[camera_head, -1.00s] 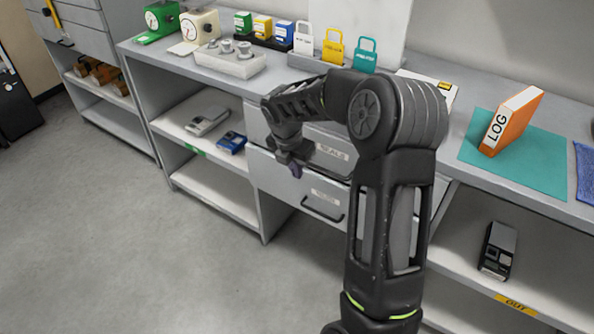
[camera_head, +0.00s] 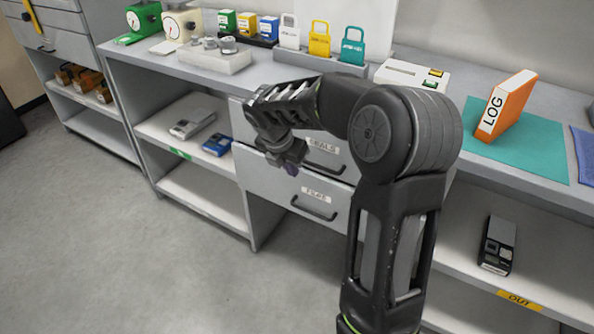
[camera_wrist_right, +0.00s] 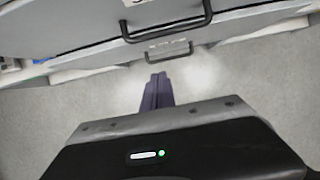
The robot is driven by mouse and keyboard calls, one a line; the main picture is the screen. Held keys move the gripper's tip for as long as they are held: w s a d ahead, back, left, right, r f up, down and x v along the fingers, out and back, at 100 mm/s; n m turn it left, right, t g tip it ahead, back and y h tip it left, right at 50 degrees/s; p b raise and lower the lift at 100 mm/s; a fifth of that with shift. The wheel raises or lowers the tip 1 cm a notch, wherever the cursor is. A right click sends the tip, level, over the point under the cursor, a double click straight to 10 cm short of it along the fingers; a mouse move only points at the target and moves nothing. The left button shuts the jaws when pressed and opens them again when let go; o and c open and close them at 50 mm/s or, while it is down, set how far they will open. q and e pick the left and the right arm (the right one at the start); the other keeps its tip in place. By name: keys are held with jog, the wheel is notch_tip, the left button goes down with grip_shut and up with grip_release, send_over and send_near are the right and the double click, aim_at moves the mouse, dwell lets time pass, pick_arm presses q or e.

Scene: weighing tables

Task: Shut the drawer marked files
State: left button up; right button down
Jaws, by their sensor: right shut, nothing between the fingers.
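The drawer marked files (camera_head: 270,186) is the lower of two grey drawers under the counter. Its label and dark bar handle (camera_head: 313,209) face me; how far it stands out is hard to tell. In the right wrist view its label and handle (camera_wrist_right: 168,54) show below the upper drawer's handle. My right gripper (camera_head: 290,168) is shut and empty in front of the drawers, above and left of the files handle. Its purple fingers (camera_wrist_right: 158,80) point toward the drawer fronts in the wrist view, apart from the handle there. My left gripper is not in view.
The upper drawer (camera_head: 325,147), whose label is partly blurred, is partly hidden by my right arm. Open shelves with devices (camera_head: 192,122) stand left of the drawers, and a shelf marked out (camera_head: 520,300) stands right. The floor in front is clear.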

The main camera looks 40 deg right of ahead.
aim_at(305, 175)
jog(key=d+f, duration=0.2)
jog(key=f, duration=0.1)
jog(key=w+d+f, duration=0.1)
jog(key=d+f, duration=0.1)
jog(key=w+d+f+b, duration=0.1)
jog(key=d+f, duration=0.1)
jog(key=f, duration=0.1)
jog(key=shift+d+f, duration=0.25)
jog(key=shift+f, duration=0.05)
jog(key=shift+w+d, duration=0.1)
jog(key=shift+d, duration=0.25)
